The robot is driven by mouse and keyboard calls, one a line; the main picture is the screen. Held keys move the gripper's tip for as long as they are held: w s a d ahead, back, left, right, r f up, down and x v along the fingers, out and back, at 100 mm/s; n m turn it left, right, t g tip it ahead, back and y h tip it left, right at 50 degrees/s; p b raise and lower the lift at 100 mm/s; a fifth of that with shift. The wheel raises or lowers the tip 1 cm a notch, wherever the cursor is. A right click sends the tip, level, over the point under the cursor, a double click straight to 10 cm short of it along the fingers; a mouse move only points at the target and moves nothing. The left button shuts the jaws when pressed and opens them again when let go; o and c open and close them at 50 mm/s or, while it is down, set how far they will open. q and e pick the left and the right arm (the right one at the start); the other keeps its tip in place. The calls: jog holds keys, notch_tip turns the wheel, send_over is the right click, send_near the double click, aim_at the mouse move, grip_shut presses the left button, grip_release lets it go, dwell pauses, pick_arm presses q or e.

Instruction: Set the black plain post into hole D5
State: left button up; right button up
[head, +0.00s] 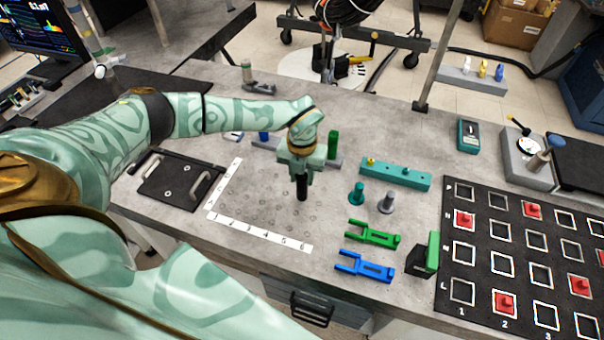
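The black plain post (302,190) hangs upright below my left gripper (301,172), which is shut on its upper part. The gripper and post are over the hole grid (262,205), a field of small holes in the grey table. A white number strip (258,233) runs along the grid's front and a white strip (225,188) along its left side. I cannot tell whether the post's lower end touches the table or which hole it is over. Hole D5 cannot be singled out, as the letters are too small to read. My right gripper is not in view.
Behind the gripper stand a green post (333,144) and a blue post (263,138). To the right are a teal post (357,193), a grey post (387,203), a teal bar (395,174), a green fork (373,235) and a blue fork (365,267).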

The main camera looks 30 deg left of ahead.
pick_arm(q)
jog(key=o, duration=0.4)
jog(key=shift+c, duration=0.2)
notch_tip(320, 180, up, 16)
jog(key=p, duration=0.2)
